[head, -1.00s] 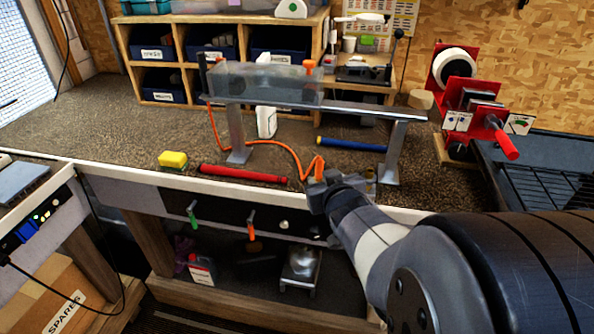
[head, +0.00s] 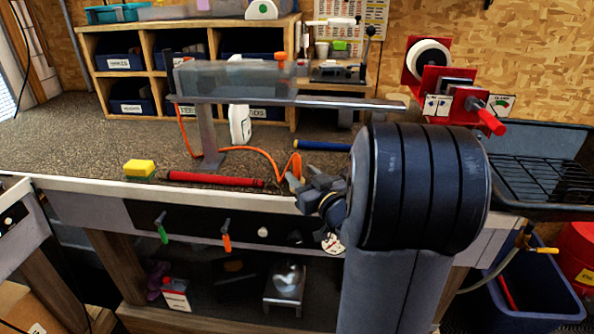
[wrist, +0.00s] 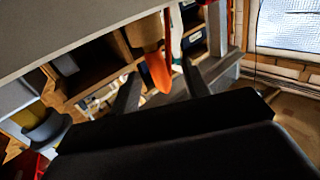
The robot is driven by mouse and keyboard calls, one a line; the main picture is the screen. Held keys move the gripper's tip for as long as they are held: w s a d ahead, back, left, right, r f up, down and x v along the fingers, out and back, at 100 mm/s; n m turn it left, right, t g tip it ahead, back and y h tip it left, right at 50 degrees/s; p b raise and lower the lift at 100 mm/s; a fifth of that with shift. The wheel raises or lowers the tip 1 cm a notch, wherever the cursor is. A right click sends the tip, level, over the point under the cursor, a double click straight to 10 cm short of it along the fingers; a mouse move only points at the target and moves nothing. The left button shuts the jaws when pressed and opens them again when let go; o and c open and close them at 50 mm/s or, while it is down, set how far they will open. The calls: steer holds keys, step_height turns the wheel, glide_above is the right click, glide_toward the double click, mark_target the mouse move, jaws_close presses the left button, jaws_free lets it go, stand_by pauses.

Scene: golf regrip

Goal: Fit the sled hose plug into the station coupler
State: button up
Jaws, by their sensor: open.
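The orange hose (head: 248,153) comes down from the left end of the raised sled rail (head: 330,102) and runs right along the bench. Its orange end stands at the bench's front edge (head: 294,163), just behind my gripper (head: 296,183). In the wrist view an orange tapered piece (wrist: 157,72) shows between the spread fingers of my gripper (wrist: 160,68); I cannot tell whether it touches either finger. My gripper is open. I cannot clearly pick out the plug's tip or the station coupler; the front panel below the bench carries small round fittings (head: 262,232).
A red rod (head: 215,179) and a yellow sponge (head: 139,168) lie near the bench's front edge. A blue rod (head: 322,145) lies behind my gripper. Green (head: 162,232) and orange handles (head: 226,240) hang from the front panel. A red reel stand (head: 450,90) stands at the right.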

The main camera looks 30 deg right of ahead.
mark_target(299, 169)
steer(key=shift+w+d+r+p, duration=0.1)
steer(key=shift+w+r+p, duration=0.1)
steer(key=shift+w, duration=1.2)
steer(key=shift+w+d+r+p, duration=0.1)
steer(key=shift+w+p, duration=0.05)
steer(key=shift+w, duration=1.2)
steer(key=shift+c, duration=0.5)
jaws_close()
